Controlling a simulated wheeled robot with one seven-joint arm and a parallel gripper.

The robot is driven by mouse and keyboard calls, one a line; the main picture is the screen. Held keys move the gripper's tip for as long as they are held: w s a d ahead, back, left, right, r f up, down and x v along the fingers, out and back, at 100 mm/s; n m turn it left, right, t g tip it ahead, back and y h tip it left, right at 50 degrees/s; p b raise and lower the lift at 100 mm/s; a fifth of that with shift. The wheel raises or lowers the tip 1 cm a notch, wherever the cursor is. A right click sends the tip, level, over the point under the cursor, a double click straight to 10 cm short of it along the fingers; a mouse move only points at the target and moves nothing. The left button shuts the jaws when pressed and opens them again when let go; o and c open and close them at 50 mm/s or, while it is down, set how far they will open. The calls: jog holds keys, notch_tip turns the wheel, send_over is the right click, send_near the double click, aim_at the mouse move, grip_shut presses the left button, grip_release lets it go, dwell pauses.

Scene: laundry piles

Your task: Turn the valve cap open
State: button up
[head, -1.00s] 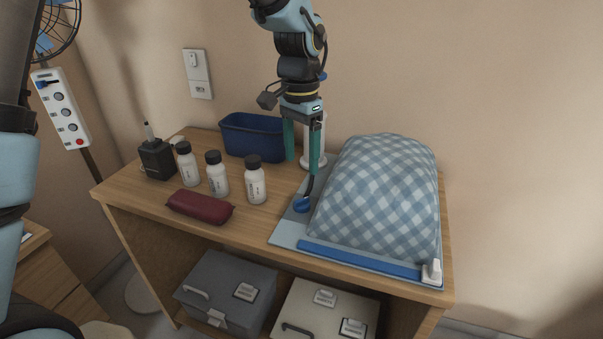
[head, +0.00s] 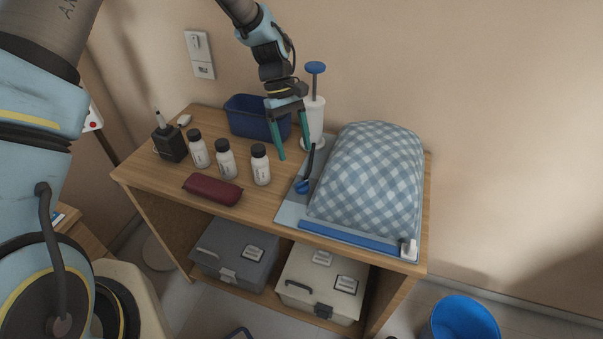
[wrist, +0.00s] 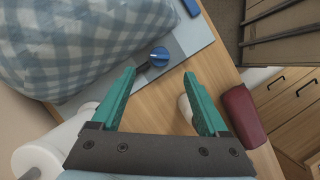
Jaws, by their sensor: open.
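The blue valve cap (head: 302,187) is a round knob on the grey-blue flat part of the bag, just left of the blue checked bulge (head: 370,180). A dark strap rises beside it. In the wrist view the cap (wrist: 158,57) shows a white mark on its top and lies just beyond the gap between the fingertips. My gripper (head: 294,152) is open and empty, with its teal fingers spread and pointing down above the table. It is behind and above the cap, apart from it. The wrist view shows both fingers of my gripper (wrist: 160,73), with nothing between them.
A navy bin (head: 248,116) and a white pump with blue handle (head: 315,68) stand behind. The wooden tabletop (head: 262,203) has free room in front.

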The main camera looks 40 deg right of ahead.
aim_at(303, 183)
jog(key=p+x, duration=0.3)
jog(key=x, duration=0.6)
jog(key=shift+s+f, duration=0.1)
jog(key=shift+f, duration=0.15)
grip_shut()
